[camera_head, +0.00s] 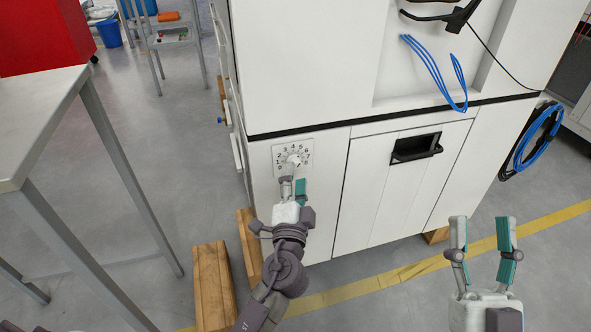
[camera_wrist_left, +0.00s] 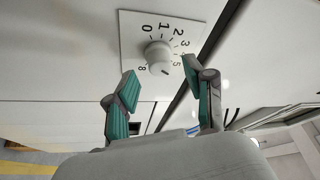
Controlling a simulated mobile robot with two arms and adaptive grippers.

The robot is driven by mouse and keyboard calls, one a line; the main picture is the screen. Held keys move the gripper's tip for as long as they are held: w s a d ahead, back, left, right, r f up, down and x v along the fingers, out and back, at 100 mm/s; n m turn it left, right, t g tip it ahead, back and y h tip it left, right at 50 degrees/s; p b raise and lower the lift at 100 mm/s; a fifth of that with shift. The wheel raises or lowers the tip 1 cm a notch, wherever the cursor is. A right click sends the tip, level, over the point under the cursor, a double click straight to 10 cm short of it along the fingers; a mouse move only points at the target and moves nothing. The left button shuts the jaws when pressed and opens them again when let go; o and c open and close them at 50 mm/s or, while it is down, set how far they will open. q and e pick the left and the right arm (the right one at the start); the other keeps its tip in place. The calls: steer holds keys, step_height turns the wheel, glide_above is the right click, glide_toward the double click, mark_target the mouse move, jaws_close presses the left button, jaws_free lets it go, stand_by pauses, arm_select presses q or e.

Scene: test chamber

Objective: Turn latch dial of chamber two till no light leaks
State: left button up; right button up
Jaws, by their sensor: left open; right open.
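The latch dial is a round white knob (camera_head: 293,160) on a square white plate (camera_head: 279,148) with black numbers 0 to 8, low on the white chamber's front (camera_head: 330,190). In the left wrist view the knob (camera_wrist_left: 158,57) has a small dark mark whose setting I cannot read surely. My left gripper (camera_head: 294,181) is open, its fingertips (camera_wrist_left: 158,77) on either side of the knob and just short of it or at its edge; contact is unclear. My right gripper (camera_head: 482,232) is open and empty, to the right, in front of the chamber. No chamber number is readable.
A recessed black handle (camera_head: 416,147) is right of the dial. Blue cables hang above and at right (camera_head: 540,136). A grey-legged table (camera_head: 40,110) stands at left. Wooden blocks (camera_head: 213,285) lie under the chamber.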

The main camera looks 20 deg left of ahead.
arm_select(q)
steer(key=v, duration=0.9)
steer(key=shift+w, duration=0.1)
